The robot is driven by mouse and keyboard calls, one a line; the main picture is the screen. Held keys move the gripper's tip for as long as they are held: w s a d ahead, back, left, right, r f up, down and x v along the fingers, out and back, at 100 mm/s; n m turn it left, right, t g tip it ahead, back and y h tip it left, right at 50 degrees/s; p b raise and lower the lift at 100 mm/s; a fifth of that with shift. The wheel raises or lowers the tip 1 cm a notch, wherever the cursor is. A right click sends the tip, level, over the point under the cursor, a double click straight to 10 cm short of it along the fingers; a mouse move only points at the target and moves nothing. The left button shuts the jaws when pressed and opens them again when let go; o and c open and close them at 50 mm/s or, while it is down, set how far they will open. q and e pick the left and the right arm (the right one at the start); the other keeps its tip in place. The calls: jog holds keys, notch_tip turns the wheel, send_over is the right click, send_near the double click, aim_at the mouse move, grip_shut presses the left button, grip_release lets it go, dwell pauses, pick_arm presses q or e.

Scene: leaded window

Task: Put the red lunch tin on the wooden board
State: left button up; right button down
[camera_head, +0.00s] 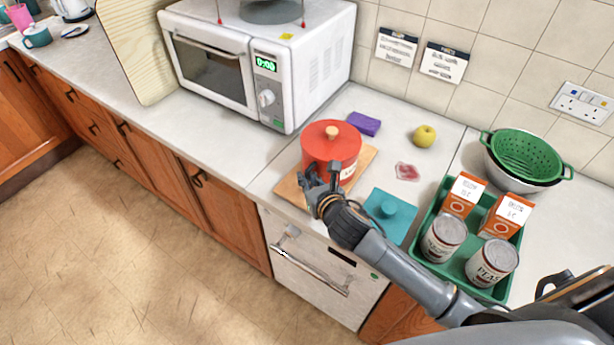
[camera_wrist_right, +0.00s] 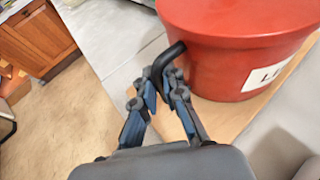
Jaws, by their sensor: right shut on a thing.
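The red lunch tin (camera_head: 332,142) is round, with a lid, a pale wooden knob and a white label. It appears upright on the wooden board (camera_head: 366,162), though I cannot tell whether its base touches. My right gripper (camera_head: 318,178) is at the tin's near side. In the right wrist view, the gripper (camera_wrist_right: 163,85) is shut on the black side handle of the tin (camera_wrist_right: 235,50). The board (camera_wrist_right: 228,118) shows below the tin there. My left gripper is not in view.
A white microwave (camera_head: 290,80) stands behind left. A purple sponge (camera_head: 364,123), yellow apple (camera_head: 424,136) and red stain (camera_head: 407,172) are right of the tin.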

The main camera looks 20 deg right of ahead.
jog(key=c, duration=1.4)
grip_release()
jog(key=shift+c, duration=0.2)
jog(key=b+v, duration=0.1)
jog(key=v, duration=1.1)
jog(key=shift+b, duration=0.3)
jog(key=shift+r, duration=0.1)
